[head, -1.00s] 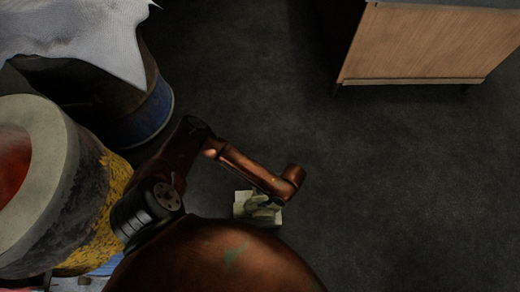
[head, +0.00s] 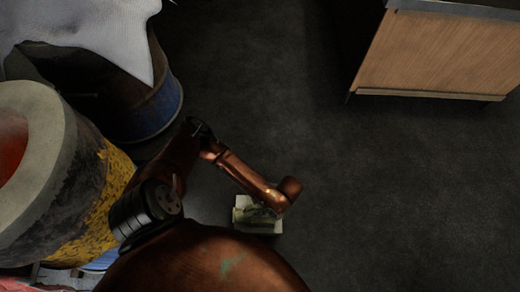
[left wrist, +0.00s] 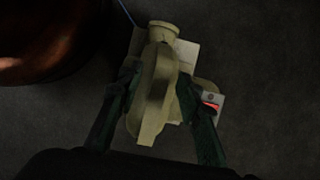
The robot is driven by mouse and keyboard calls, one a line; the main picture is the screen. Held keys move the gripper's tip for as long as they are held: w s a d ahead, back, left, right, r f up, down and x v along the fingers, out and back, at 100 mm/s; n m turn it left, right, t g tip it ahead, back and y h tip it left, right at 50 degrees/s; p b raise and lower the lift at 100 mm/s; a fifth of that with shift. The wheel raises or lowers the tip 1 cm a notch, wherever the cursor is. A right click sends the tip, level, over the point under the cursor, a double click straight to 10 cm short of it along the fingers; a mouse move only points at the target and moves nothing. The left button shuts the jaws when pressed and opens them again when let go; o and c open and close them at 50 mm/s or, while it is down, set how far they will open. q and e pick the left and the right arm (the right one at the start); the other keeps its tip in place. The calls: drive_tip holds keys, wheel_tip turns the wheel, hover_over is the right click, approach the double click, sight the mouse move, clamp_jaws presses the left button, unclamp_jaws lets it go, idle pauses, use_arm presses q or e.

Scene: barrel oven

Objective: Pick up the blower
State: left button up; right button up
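The blower (head: 243,213), a pale yellow-cream machine with a rounded housing and a light base, stands on the dark floor in the lower middle of the head view. In the left wrist view the blower (left wrist: 159,85) fills the middle, with its round spout at the top. My left gripper (left wrist: 158,76) is open, its two dark green fingers on either side of the housing. I cannot tell whether they touch it. In the head view my left gripper (head: 265,208) is over the blower and partly hidden by the copper arm. My right gripper is not in view.
A barrel oven (head: 45,130) with a pale rim and glowing red mouth stands at the left. A blue-and-rust drum (head: 155,108) under a white sheet (head: 95,25) is behind it. A wooden cabinet (head: 440,55) stands at the upper right. The floor (head: 390,190) at right is clear.

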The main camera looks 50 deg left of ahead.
use_arm(q)
clamp_jaws()
idle(0.5)
drive_tip(key=shift+w+r, duration=0.15)
drive_tip(key=shift+w, duration=0.05)
